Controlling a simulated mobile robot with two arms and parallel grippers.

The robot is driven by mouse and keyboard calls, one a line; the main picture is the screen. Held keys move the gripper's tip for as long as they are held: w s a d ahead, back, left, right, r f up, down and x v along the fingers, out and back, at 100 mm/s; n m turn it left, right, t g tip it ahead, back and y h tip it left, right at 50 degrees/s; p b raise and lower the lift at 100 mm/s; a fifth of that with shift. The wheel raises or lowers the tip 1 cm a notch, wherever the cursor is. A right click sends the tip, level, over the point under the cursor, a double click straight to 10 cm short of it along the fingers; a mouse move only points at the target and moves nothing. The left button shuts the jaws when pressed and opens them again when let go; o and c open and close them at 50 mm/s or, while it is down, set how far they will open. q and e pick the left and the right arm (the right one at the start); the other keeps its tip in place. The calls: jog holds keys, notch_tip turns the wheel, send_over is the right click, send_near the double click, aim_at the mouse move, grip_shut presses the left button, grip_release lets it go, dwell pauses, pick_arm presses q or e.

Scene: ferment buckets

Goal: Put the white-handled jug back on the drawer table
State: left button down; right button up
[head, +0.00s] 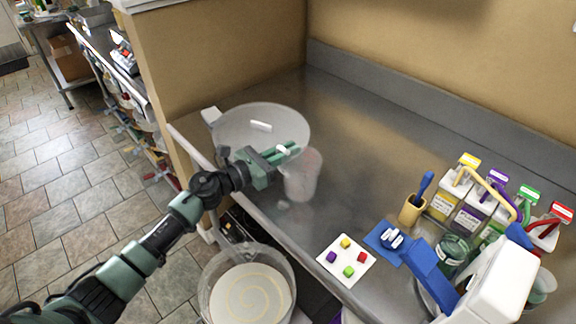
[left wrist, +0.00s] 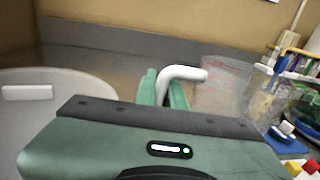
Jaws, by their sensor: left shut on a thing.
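The clear jug (head: 302,176) is see-through, with faint reddish marks and a white handle. My left gripper (head: 285,152) is shut on the white handle, with the jug upright beside the fingers. In the left wrist view the handle (left wrist: 184,73) passes between the green fingers, and the jug wall (left wrist: 222,85) shows to their right. The jug is over the steel table (head: 365,150); I cannot tell whether its base touches the top. My right gripper is not in view.
A large whitish tub (head: 262,112) stands left of the jug. A bucket of pale content (head: 250,290) is below the table's front edge. A white card with coloured cubes (head: 346,258), a blue-and-white device (head: 490,285) and colour-lidded containers (head: 470,215) are at right. The table's back middle is clear.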

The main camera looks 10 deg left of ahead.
aim_at(281, 166)
pick_arm(q)
notch_tip(281, 166, down, 4)
jog(key=shift+f+b, duration=0.15)
jog(key=shift+b, duration=0.15)
jog(key=shift+f+b, duration=0.2)
jog(key=shift+b, duration=0.15)
jog(key=c, duration=1.5)
grip_release()
jog(key=shift+r, duration=0.15)
